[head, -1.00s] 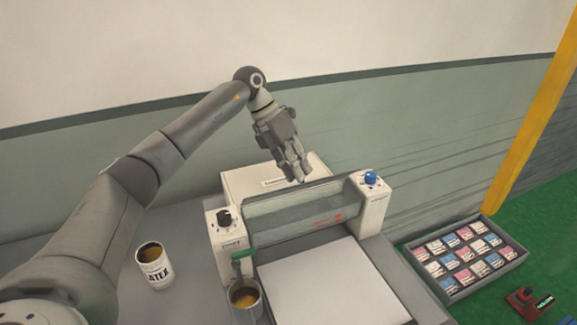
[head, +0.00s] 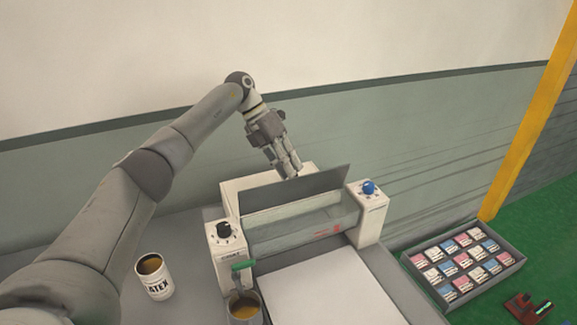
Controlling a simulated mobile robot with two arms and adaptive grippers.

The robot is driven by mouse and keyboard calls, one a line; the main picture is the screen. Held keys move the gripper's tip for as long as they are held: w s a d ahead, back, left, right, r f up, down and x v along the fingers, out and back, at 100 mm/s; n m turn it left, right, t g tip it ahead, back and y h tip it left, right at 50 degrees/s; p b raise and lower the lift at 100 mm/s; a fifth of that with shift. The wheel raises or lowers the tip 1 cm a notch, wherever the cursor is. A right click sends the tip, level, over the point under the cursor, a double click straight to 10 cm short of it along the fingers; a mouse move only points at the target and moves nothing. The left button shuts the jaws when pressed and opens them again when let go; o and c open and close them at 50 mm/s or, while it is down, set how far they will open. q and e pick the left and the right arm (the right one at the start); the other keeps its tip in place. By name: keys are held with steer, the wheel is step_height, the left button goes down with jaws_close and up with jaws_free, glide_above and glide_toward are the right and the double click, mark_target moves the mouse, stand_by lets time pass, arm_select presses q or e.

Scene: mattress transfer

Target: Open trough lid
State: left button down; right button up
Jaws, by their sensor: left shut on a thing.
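The trough lid (head: 318,186) is a dark grey panel, tilted up along the back of the machine between its two white end blocks. Below it the trough (head: 305,222) shows as a grey, glassy channel with a small red mark. My left gripper (head: 291,172) is above the back of the machine, its fingers shut on the lid's upper edge near its left part. The fingers hide a little of that edge. My right gripper is out of view.
The left end block has a black knob (head: 224,230), the right one a blue knob (head: 369,187). A green-handled tool (head: 243,265) sits by a cup (head: 243,307). A labelled can (head: 154,278) stands left. A white sheet (head: 325,290) lies in front. A tray (head: 416,277) of small packs lies right.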

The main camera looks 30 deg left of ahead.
arm_select(q)
steer(key=shift+a+f, duration=0.2)
steer(key=shift+f, duration=0.35)
steer(key=shift+a+f, duration=0.2)
steer(key=shift+f, duration=0.35)
steer(key=c, duration=1.7)
jaws_free()
steer(key=o, duration=0.4)
steer(key=shift+a+f, duration=0.15)
steer(key=shift+a, duration=0.1)
steer(key=shift+o, duration=0.2)
steer(key=shift+d, duration=0.2)
steer(key=v, duration=1.3)
steer(key=shift+w, duration=0.25)
